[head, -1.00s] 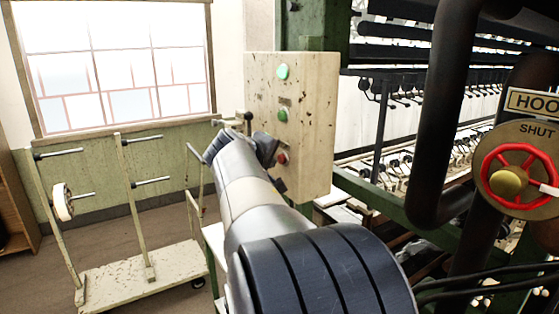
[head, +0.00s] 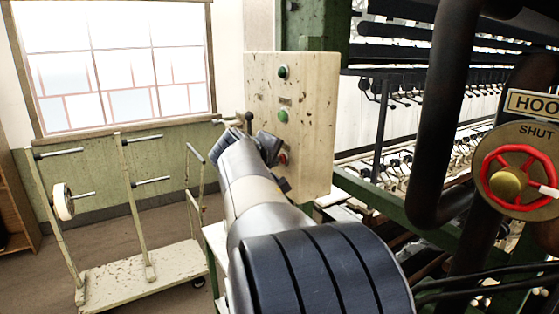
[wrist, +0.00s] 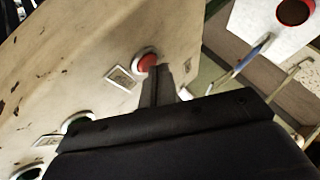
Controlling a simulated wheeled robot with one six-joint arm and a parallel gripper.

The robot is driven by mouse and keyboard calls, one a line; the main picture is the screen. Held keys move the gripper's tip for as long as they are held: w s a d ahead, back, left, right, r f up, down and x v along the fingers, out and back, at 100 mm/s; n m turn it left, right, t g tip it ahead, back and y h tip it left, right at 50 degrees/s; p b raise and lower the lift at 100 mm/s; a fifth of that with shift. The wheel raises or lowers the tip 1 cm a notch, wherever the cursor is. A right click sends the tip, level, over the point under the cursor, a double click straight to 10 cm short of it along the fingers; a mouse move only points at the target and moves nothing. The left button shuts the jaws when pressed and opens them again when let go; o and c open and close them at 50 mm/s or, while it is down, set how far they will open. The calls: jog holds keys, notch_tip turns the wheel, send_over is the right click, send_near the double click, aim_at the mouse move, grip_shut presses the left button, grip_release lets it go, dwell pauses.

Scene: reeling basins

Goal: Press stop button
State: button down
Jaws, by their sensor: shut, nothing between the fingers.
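The red stop button (head: 282,159) is the lowest control on the worn cream control box (head: 310,120). It also shows in the wrist view (wrist: 147,62), in a pale ring beside a small label plate. A green button (head: 283,116) sits above it, and a green lamp (head: 283,72), dark now, is at the top. My gripper (wrist: 161,72) is shut and empty, its fingertips right at the red button's edge in the wrist view. I cannot tell whether they touch it. In the head view my wrist hides the fingers.
A black pipe (head: 440,120) and a red handwheel (head: 520,178) marked SHUT stand at the right. The reeling machine's green frame (head: 390,203) runs behind the box. A cream trolley (head: 140,275) with pegs stands at the left, with bare floor around it.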

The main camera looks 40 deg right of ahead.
jog(key=shift+w+a+b, duration=0.15)
jog(key=shift+a+b, duration=0.2)
jog(key=shift+a, duration=0.45)
jog(key=shift+a, duration=0.1)
jog(key=a, duration=0.2)
jog(key=w+a+b, duration=0.1)
jog(key=a, duration=0.1)
jog(key=shift+w+a+b, duration=0.1)
jog(key=shift+a+b, duration=0.2)
jog(key=shift+a, duration=0.05)
jog(key=shift+d, duration=0.1)
dwell(0.3)
jog(key=shift+w+a, duration=0.25)
jog(key=shift+a, duration=0.75)
jog(key=shift+w+a, duration=0.2)
jog(key=shift+a, duration=0.75)
